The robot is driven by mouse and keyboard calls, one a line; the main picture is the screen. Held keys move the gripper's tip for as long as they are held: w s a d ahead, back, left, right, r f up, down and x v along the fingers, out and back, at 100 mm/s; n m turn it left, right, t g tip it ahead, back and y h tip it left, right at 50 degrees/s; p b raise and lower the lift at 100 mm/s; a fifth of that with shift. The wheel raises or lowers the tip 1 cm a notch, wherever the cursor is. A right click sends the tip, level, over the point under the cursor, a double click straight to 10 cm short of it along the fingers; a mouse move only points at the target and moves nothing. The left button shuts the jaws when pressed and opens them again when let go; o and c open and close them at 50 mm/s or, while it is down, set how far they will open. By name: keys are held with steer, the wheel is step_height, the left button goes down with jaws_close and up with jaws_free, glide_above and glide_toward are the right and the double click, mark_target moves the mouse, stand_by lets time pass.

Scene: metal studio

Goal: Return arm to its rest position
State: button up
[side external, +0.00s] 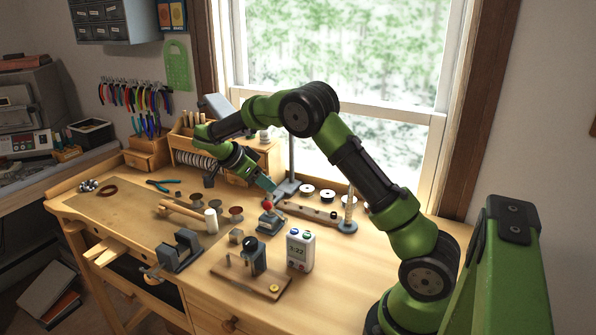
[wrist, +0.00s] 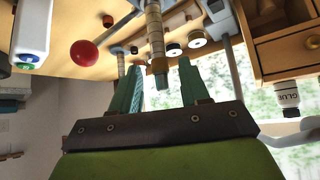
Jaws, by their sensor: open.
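My gripper (side external: 266,183) hangs over the back middle of the wooden workbench (side external: 212,273), beside a small device with a red ball knob (side external: 267,205). In the wrist view, my gripper (wrist: 160,78) shows two teal fingers spread apart, with nothing clearly held between them. A ringed wooden rod with a metal tip (wrist: 156,45) appears in line with the gap; I cannot tell how far beyond the fingertips it is. The red ball (wrist: 85,54) shows to the left of the fingers. My arm is bent, reaching across the bench from the right.
A white timer (side external: 300,249) and a wooden stand with a dark block (side external: 252,262) occupy the front. An upright ringed rod on a round base (side external: 348,212) stands right of my gripper. A wooden organizer (side external: 240,155) is behind. The window is at the back.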

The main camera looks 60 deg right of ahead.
steer(key=shift+s+d+f, duration=0.1)
steer(key=shift+d+f, duration=0.1)
steer(key=shift+f, duration=0.05)
steer(key=c, duration=0.7)
steer(key=shift+c, duration=0.6)
steer(key=shift+r, duration=0.95)
steer(key=shift+r, duration=0.9)
